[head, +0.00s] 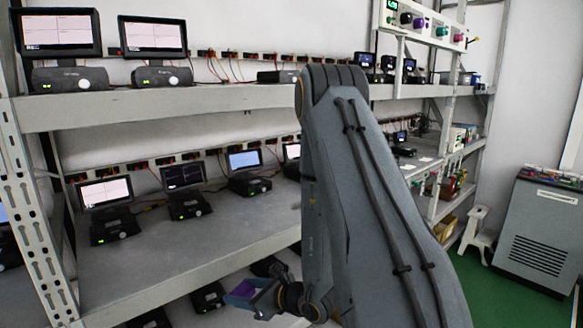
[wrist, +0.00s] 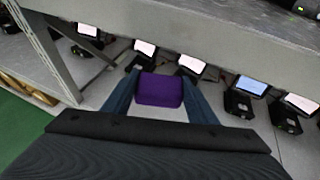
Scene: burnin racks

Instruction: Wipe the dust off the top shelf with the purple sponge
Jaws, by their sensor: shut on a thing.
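The purple sponge (wrist: 160,90) is between the two fingers of my gripper (wrist: 158,84) in the wrist view, and the fingers are shut on it. In the head view the sponge (head: 243,289) shows at the bottom, left of my gripper (head: 256,297), below the front edge of the middle shelf. The top shelf (head: 170,106) crosses the upper part of the head view. In the wrist view a grey shelf (wrist: 225,40) crosses the upper right, beyond the sponge and apart from it. I cannot make out dust on the top shelf. My arm hides part of the racks.
Screens on dark boxes (head: 153,48) stand on the top shelf, with wires behind. More devices stand on the middle shelf (head: 200,245), whose front is bare. A perforated upright (head: 28,185) stands at left. A grey cabinet (head: 530,235) and white step stool (head: 478,232) stand at right.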

